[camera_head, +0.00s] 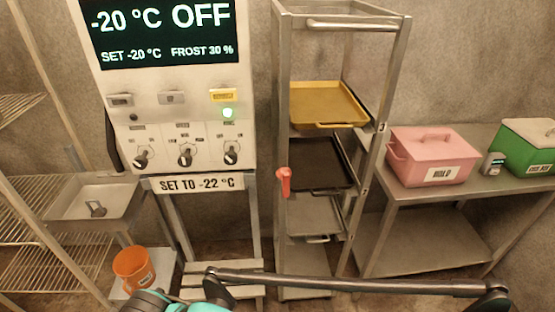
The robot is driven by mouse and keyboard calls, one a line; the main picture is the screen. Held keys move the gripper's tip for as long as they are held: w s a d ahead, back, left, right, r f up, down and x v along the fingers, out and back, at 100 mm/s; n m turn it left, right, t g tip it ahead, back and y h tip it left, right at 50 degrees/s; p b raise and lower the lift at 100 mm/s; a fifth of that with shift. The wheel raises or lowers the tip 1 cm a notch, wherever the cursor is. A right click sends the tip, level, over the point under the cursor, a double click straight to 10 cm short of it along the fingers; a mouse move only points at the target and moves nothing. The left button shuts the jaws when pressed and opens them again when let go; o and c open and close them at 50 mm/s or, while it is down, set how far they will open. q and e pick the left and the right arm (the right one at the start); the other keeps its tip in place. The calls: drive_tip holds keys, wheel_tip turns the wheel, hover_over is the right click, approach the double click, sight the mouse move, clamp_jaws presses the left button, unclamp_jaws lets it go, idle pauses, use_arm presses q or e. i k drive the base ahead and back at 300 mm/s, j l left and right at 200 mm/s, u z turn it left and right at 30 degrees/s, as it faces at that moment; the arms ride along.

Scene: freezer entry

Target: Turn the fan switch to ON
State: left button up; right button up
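A white control panel (180,110) stands at the left of the head view. Its lower part carries three black rotary switches: a left one (142,157), a middle one (185,155) and a right one (231,154). Their small labels are too blurred to read, so I cannot tell which is the fan switch or which setting each points to. The display (165,32) above reads "-20 °C OFF", "SET -20 °C" and "FROST 30 %". A green lamp (227,113) glows below a yellow-framed element (222,95).
A sign (200,183) below the panel reads "SET TO -22 °C". A tray rack (390,85) with a red handle (284,182) stands right of the panel. A metal tray (120,190) and orange bucket (133,268) are at left. A pink box (432,148) is right.

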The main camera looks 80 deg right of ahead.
sight(230, 157)
drive_tip(key=z, duration=2.15)
